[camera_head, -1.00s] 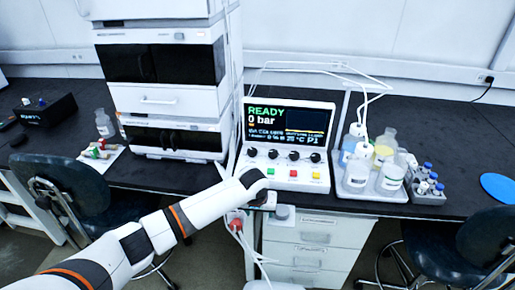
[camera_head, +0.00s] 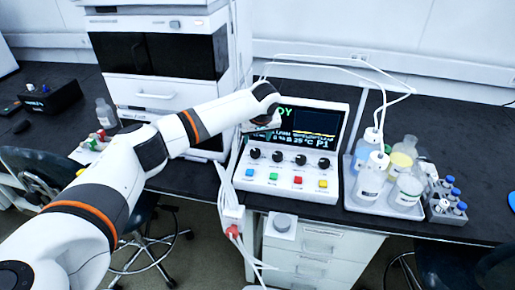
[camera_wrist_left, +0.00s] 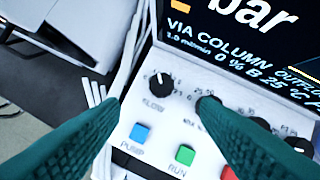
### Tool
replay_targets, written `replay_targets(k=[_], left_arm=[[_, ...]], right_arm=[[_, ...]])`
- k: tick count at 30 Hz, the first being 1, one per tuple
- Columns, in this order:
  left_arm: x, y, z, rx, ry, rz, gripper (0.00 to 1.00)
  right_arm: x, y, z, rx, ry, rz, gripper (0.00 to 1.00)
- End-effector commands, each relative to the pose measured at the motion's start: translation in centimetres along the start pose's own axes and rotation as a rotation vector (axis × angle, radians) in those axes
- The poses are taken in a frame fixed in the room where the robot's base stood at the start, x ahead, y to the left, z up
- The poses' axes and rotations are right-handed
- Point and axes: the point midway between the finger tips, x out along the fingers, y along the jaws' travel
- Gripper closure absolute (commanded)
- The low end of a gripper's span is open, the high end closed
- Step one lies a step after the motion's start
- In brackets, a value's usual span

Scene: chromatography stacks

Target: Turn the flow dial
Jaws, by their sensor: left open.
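The flow dial (camera_wrist_left: 160,84) is a round black knob with a white pointer mark, the leftmost in a row on the white control console. Its label reads FLOW in the left wrist view. In the head view the flow dial (camera_head: 255,153) is at the left of the panel, below the screen. My left gripper (camera_head: 262,124) is above the panel, in front of the screen's left part. In the wrist view the teal fingers of my left gripper (camera_wrist_left: 160,104) are spread and empty, with the dial showing between and beyond their tips. My right gripper is not in view.
Other black knobs (camera_head: 301,159) continue the row to the right. Below are blue (camera_wrist_left: 140,132), green (camera_wrist_left: 184,155), red and yellow buttons. A tray (camera_head: 399,209) of bottles stands right of the console. White cables (camera_head: 229,190) hang at its left edge.

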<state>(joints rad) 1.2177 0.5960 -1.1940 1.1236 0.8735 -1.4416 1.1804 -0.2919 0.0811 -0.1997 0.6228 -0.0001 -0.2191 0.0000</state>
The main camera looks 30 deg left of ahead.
Motion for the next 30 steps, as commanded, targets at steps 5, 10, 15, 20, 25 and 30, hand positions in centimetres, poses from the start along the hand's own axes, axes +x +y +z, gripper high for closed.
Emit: replay_targets(k=[5,10,15,20,25,30], left_arm=[[3.9,0.0,-0.1,0.001,0.001,0.003,0.43],[7.0,-0.1,-0.1,0.001,0.0,0.001,0.43],[8.7,-0.1,-0.1,0.002,0.001,-0.001,0.43],[9.2,-0.1,0.0,0.002,-0.001,-0.001,0.43],[9.2,-0.1,0.0,0.003,-0.001,-0.001,0.43],[9.2,-0.1,-0.1,0.003,-0.001,-0.002,0.61]], right_arm=[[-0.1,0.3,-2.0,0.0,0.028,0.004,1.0],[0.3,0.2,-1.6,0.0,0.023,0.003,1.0],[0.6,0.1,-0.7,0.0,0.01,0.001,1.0],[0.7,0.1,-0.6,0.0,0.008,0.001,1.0],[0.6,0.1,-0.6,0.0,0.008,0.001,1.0],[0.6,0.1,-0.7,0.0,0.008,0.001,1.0]])
